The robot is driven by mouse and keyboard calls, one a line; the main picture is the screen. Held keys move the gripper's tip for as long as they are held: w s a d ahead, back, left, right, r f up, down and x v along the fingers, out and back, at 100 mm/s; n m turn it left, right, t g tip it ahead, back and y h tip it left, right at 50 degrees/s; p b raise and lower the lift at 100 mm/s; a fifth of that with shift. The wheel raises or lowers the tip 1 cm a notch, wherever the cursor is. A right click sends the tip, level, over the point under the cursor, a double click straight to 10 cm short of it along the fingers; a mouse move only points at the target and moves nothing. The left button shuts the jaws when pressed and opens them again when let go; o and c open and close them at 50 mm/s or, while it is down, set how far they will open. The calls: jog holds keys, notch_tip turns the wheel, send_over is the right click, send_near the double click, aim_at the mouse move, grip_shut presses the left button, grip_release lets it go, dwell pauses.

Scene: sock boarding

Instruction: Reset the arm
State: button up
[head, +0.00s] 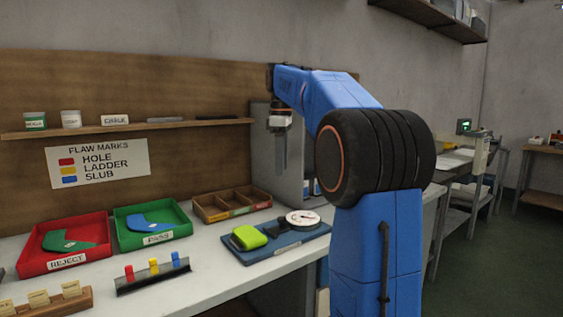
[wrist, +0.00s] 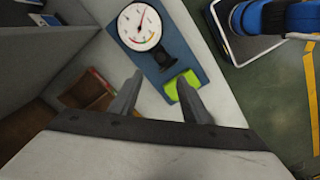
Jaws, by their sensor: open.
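My gripper (head: 281,160) hangs pointing down from my blue arm, in front of a grey cabinet and above the back of the bench. In the wrist view my gripper (wrist: 159,80) has its two fingers apart with nothing between them. Below and beyond it is a blue board (head: 265,253) with a lime-green folded piece (head: 249,237) and a round white dial gauge (head: 303,218). The gauge (wrist: 140,27) and the lime piece (wrist: 183,86) also show in the wrist view, apart from the fingers.
A wooden divided box (head: 211,214), a rack of coloured pegs (head: 152,281) and a card holder (head: 80,304) stand nearby. A shelf (head: 130,128) runs along the back wall.

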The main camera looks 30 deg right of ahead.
jog(key=shift+r, duration=0.3)
dwell(0.4)
jog(key=s+a+f+m+t, duration=0.1)
jog(key=s+a+f+m, duration=0.1)
jog(key=s+a+f, duration=0.45)
jog(key=s+a+f+m+t, duration=0.1)
jog(key=s+a+f+m, duration=0.25)
jog(key=s+a, duration=0.45)
jog(key=s+a+f+m+t, duration=0.1)
jog(key=s+a+f+m, duration=0.1)
jog(key=s+f, duration=0.6)
jog(key=s+a+f+m+t, duration=0.1)
jog(key=s+a+f+m, duration=0.1)
jog(key=s+f, duration=0.6)
notch_tip(320, 180, down, 4)
jog(key=shift+s+a+r+t, duration=0.25)
jog(key=shift+a+t, duration=0.15)
jog(key=shift+a, duration=0.15)
